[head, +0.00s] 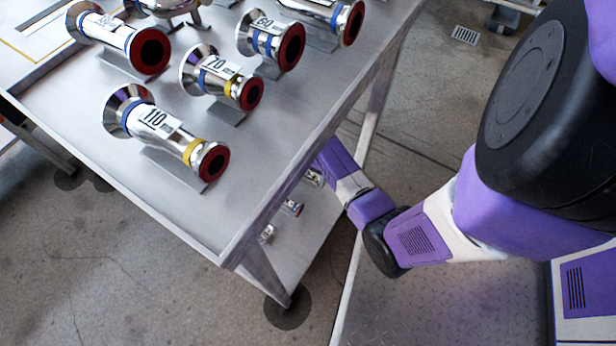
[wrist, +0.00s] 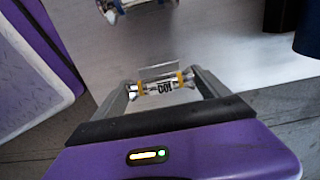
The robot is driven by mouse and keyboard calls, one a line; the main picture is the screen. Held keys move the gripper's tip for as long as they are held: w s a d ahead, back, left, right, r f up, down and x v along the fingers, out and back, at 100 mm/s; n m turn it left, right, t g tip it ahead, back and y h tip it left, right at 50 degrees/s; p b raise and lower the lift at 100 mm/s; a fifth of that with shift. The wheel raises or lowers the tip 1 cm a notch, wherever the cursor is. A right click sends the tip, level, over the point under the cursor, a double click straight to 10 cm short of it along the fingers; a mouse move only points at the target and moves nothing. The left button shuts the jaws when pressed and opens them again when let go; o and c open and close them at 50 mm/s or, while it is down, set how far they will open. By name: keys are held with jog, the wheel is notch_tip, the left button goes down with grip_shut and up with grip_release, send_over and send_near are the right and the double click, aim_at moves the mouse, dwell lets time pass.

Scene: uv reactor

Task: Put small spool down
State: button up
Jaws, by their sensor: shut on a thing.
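In the wrist view my gripper (wrist: 165,82) is shut on a small silver spool (wrist: 163,87) with yellow bands and a label reading 100. The spool lies crosswise between the two fingers, over a grey metal surface (wrist: 225,65). Whether it touches that surface cannot be told. In the head view my arm reaches below the table top (head: 235,185), and the top's edge hides my gripper and the held spool.
Several larger silver spools, such as the one marked 110 (head: 165,132), rest on cradles on the table top. Small spools (head: 292,208) lie on the lower shelf (head: 300,245). Another spool (wrist: 135,5) is ahead in the wrist view, with dark cylinders (wrist: 308,35) at right.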

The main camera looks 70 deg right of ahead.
aim_at(308, 175)
jog(key=shift+f, duration=0.35)
jog(key=shift+f, duration=0.15)
jog(key=o, duration=1.4)
jog(key=shift+o, duration=0.2)
notch_tip(308, 175, up, 12)
jog(key=p, duration=0.6)
